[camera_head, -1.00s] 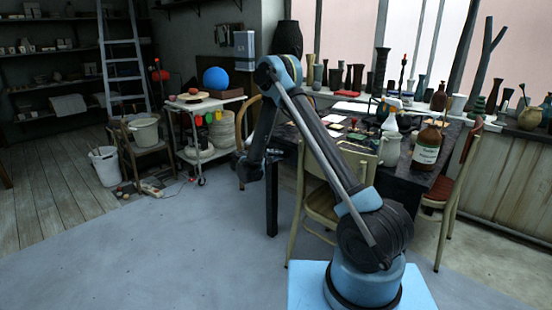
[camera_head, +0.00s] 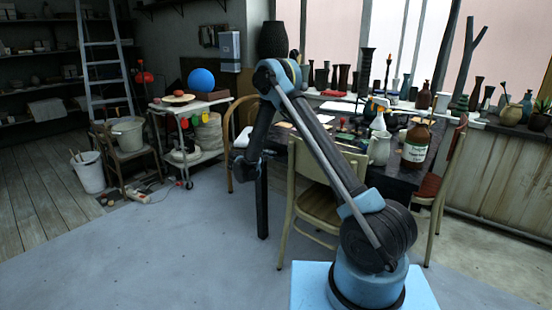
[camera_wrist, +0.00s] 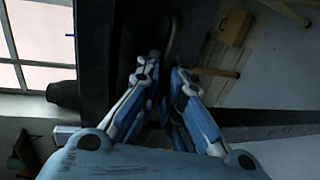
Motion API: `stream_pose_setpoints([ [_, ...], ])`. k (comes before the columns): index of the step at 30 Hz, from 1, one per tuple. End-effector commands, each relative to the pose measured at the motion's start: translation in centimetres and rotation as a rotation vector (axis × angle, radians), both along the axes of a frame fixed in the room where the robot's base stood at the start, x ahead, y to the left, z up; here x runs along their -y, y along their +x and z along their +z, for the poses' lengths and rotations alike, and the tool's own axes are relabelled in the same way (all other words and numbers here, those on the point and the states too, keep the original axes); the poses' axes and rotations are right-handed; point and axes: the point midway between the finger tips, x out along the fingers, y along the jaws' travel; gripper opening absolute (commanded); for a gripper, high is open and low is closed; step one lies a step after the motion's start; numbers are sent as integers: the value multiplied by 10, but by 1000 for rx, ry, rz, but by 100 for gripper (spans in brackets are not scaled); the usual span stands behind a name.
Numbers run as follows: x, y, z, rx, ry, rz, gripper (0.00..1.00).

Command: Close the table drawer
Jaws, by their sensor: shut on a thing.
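The dark table (camera_head: 400,180) stands behind my arm in the head view, its top crowded with pottery and one black leg showing. My gripper (camera_head: 243,170) is low at the table's left end, near that leg. In the wrist view my gripper (camera_wrist: 166,75) has its blue and white fingers close together against the dark table side (camera_wrist: 95,60), shut on a dark part that is too shadowed to make out. The drawer is not clearly visible, so I cannot tell how far open it is.
A cream chair (camera_head: 318,207) stands right of my gripper, against the table. A bentwood chair (camera_head: 226,130) is behind it, and a white trolley (camera_head: 160,108) is further left. The grey floor at the front left is clear.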

Motion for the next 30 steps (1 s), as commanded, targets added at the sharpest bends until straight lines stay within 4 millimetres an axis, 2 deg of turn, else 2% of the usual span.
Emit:
stream_pose_setpoints([
  [9,-5,1,-1,-2,1,6,0],
  [11,-5,1,-1,-2,1,6,15],
  [12,-6,1,-1,-1,2,7,16],
  [25,-6,-1,0,-1,1,7,16],
  [30,-17,-15,3,-1,1,10,16],
])
